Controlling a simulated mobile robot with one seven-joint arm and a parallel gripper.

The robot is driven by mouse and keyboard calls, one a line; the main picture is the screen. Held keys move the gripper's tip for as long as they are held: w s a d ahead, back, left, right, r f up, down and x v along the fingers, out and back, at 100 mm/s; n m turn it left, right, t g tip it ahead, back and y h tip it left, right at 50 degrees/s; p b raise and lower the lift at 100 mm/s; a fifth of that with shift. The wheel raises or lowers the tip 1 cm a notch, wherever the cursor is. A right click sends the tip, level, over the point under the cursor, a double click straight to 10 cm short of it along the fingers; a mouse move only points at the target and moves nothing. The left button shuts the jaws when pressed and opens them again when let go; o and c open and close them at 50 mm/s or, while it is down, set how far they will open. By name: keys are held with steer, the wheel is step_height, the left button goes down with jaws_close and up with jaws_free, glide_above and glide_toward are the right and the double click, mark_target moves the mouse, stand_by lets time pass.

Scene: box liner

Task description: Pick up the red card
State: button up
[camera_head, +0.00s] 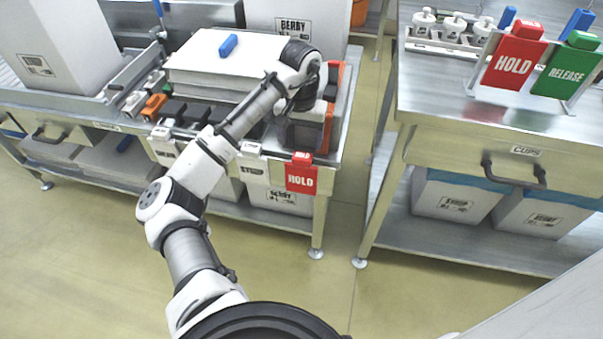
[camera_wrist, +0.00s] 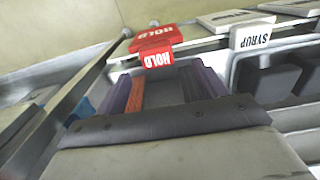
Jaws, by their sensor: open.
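A red card (camera_head: 301,178) marked HOLD hangs at the front edge of the left table, near its right corner. It also shows upside down in the wrist view (camera_wrist: 155,45), just beyond the fingertips of my gripper (camera_wrist: 160,75). The gripper is open, with its fingers apart and no card between them. In the camera_head view my wrist is above the right end of the left table, behind the card, and the fingers are hard to make out. Another red HOLD card (camera_head: 514,62) stands on the right table beside a green RELEASE card (camera_head: 568,72).
A white SYRUP label (camera_wrist: 253,37) is on the same edge, near the red card. A white box (camera_head: 207,62) with a blue object (camera_head: 228,45) on top stands behind my forearm. An orange and dark bin (camera_head: 328,108) is close to my wrist. An aisle separates the tables.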

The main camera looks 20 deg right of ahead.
mark_target(303, 155)
steer(key=f, duration=0.5)
steer(key=shift+d+f+p, duration=0.15)
steer(key=shift+d+p, duration=0.05)
steer(key=shift+p, duration=0.15)
steer(key=c, duration=1.3)
